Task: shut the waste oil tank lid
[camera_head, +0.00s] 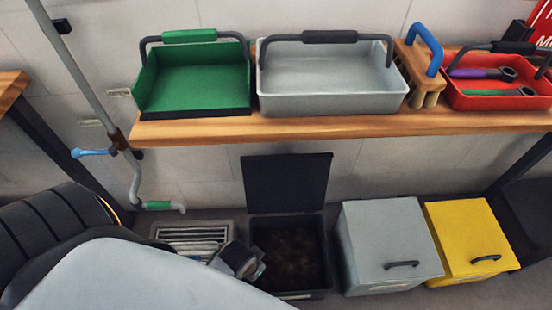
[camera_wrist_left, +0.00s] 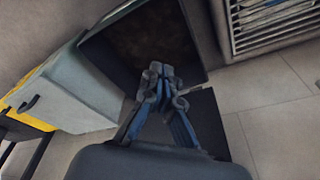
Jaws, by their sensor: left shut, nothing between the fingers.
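The open black tank (camera_head: 322,262) stands on the floor under the shelf, with a dark brownish inside. Its black lid (camera_head: 287,182) stands up at the back, close to the wall. In the left wrist view the tank (camera_wrist_left: 197,35) is at the top, and a dark panel that looks like the lid (camera_wrist_left: 212,125) is partly hidden behind my gripper. My left gripper (camera_head: 258,270) is at the tank's left side in the head view. In the wrist view its fingers (camera_wrist_left: 160,72) are together and empty. My right gripper is out of view.
A grey box (camera_head: 385,235) and a yellow box (camera_head: 465,235), both with shut lids, stand right of the tank. A floor grate (camera_head: 190,238) lies left. Above, a wooden shelf (camera_head: 200,130) holds a green tray (camera_head: 195,85), a grey tray (camera_head: 325,102) and a red tray (camera_head: 500,100).

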